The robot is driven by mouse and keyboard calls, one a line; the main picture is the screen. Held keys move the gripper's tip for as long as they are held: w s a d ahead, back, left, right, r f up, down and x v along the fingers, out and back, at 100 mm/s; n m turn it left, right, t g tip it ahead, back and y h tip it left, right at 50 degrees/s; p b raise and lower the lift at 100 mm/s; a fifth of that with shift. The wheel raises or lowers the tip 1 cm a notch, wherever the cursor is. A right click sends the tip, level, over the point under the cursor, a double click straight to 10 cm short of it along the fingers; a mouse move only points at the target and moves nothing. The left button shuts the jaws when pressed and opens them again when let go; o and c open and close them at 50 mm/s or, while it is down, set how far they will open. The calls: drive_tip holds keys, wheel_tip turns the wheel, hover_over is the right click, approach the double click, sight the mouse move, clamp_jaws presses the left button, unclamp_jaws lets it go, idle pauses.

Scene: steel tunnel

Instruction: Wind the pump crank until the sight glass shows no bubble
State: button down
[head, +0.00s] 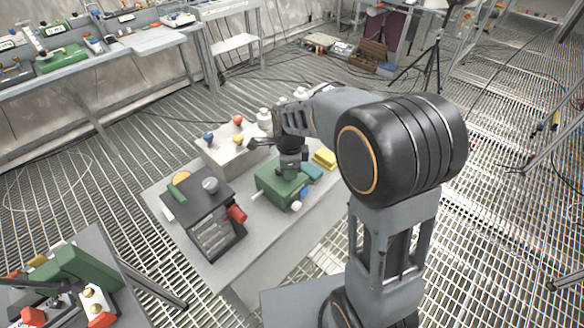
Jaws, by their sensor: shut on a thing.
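A green box-shaped unit (270,184), which looks like the pump, sits on the grey bench. A pale rod sticks out at its left, and white and blue round parts show at its front right. My gripper (288,172) points down at the top of this unit and is shut on what seems to be the pump crank. The crank is mostly hidden by the gripper, and its angle cannot be read. I cannot make out a sight glass or any bubble at this size.
A black case (205,210) with a red part stands left of the green unit. Behind it is a pale box (220,158) with coloured knobs. A yellow block (324,158) lies at the right. The bench (255,245) is bare at its front edge.

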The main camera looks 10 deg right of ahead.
drive_tip(key=shift+w+a+r, duration=0.1)
drive_tip(key=shift+r, duration=0.05)
drive_tip(key=c, duration=1)
unclamp_jaws()
drive_tip(key=shift+o, duration=0.2)
wheel_tip(320, 180, up, 14)
drive_tip(key=shift+f, duration=0.2)
